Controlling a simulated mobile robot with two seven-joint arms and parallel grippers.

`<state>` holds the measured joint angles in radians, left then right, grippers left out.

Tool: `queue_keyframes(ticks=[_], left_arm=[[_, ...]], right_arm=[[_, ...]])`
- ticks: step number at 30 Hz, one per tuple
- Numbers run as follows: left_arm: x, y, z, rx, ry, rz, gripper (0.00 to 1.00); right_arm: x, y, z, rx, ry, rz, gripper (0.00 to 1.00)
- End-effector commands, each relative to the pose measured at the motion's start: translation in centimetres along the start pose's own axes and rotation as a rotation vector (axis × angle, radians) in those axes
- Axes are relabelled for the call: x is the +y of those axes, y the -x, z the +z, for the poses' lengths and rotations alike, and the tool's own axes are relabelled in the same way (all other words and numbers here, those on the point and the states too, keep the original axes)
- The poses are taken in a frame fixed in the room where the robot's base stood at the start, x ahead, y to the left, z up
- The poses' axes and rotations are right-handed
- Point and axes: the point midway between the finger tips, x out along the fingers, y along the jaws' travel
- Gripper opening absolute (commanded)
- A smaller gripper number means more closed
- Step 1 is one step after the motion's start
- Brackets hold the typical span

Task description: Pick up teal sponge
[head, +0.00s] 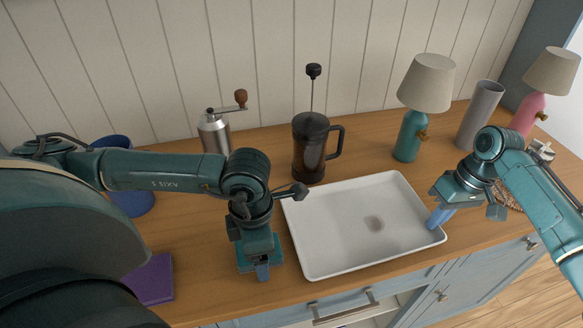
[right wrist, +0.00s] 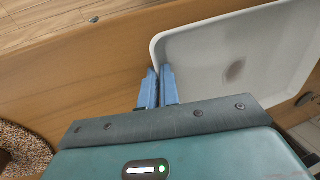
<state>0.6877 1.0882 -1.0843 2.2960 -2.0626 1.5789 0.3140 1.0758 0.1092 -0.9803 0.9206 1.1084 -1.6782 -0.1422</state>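No teal sponge can be made out in either view. My right gripper (head: 439,218) is over the right rim of the white tray (head: 330,262), its blue fingers pointing down. In the right wrist view its fingers (right wrist: 159,88) are close together with nothing seen between them, beside the tray's rim (right wrist: 160,42). My left gripper (head: 262,270) points down over the counter, left of the tray. Its fingers are too small to tell open from shut, and no object shows in it.
A dark stain (head: 374,223) marks the tray floor. Behind stand a grinder (head: 214,134), a French press (head: 310,150), a teal lamp (head: 410,135), a grey cylinder (head: 480,112) and a pink lamp (head: 527,114). A purple cloth-like square (head: 153,279) and blue container (head: 132,201) are left.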

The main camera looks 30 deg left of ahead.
Motion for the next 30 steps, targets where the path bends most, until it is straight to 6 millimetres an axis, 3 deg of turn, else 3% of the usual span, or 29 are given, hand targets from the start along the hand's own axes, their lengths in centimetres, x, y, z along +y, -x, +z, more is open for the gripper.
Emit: queue_keyframes(ticks=[6, 24, 30], left_arm=[[0.0, -0.07, 0.02, -0.001, 0.0, 0.0, 0.78], [0.02, -0.01, 0.02, -0.001, 0.0, 0.001, 0.29], [0.03, 0.08, 0.03, -0.001, 0.0, 0.001, 0.27]], right_arm=[[-0.01, 0.02, -0.01, 0.0, 0.0, 0.0, 0.0], [-0.01, 0.02, -0.01, 0.0, 0.0, 0.0, 0.0], [-0.01, 0.03, -0.01, 0.0, 0.0, 0.0, 0.0]])
